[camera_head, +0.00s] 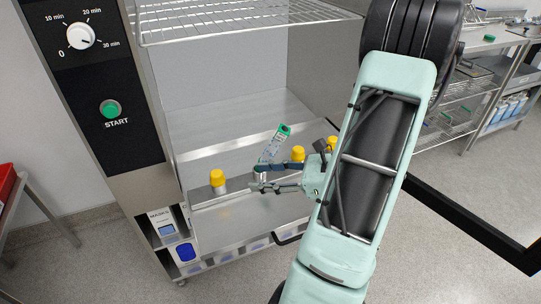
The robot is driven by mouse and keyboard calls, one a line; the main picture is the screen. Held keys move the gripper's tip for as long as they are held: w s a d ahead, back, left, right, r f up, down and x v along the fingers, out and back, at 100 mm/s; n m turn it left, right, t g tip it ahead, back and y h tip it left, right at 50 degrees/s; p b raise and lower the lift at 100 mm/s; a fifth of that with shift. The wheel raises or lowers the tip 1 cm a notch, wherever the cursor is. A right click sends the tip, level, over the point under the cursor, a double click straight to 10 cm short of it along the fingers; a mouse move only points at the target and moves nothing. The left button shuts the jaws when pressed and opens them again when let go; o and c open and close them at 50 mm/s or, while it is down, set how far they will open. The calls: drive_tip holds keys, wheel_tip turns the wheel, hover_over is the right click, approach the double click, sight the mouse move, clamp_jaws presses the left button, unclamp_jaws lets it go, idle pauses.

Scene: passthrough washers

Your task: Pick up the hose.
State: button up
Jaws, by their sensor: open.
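I cannot make out a hose for certain in the head view. My gripper (254,178) is open, its two dark fingers pointing left over the steel ledge at the front of the washer (240,143). A small tilted pale item with a green end (273,146) shows just behind the upper finger. Its lower end is hidden by the finger, and I cannot tell whether they touch. Nothing clearly shows held between the fingers.
A yellow-capped fitting (217,179) stands on the ledge left of my gripper. Two more yellow caps (298,153) (332,142) are close behind and beside it. A wire rack (235,18) hangs above. A control panel (95,85) stands left. Wire shelves (460,110) stand right.

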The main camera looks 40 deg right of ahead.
sight(273, 147)
drive_tip(key=s+d+m+t+h+b, duration=0.25)
drive_tip(key=d+m+t+h, duration=0.35)
drive_tip(key=d+m, duration=0.3)
drive_tip(key=shift+n, duration=0.5)
drive_tip(key=w, duration=0.3)
drive_tip(key=w+b, duration=0.1)
drive_tip(key=w, duration=0.6)
drive_tip(key=shift+a+r+b, duration=0.3)
drive_tip(key=shift+c, duration=0.5)
clamp_jaws()
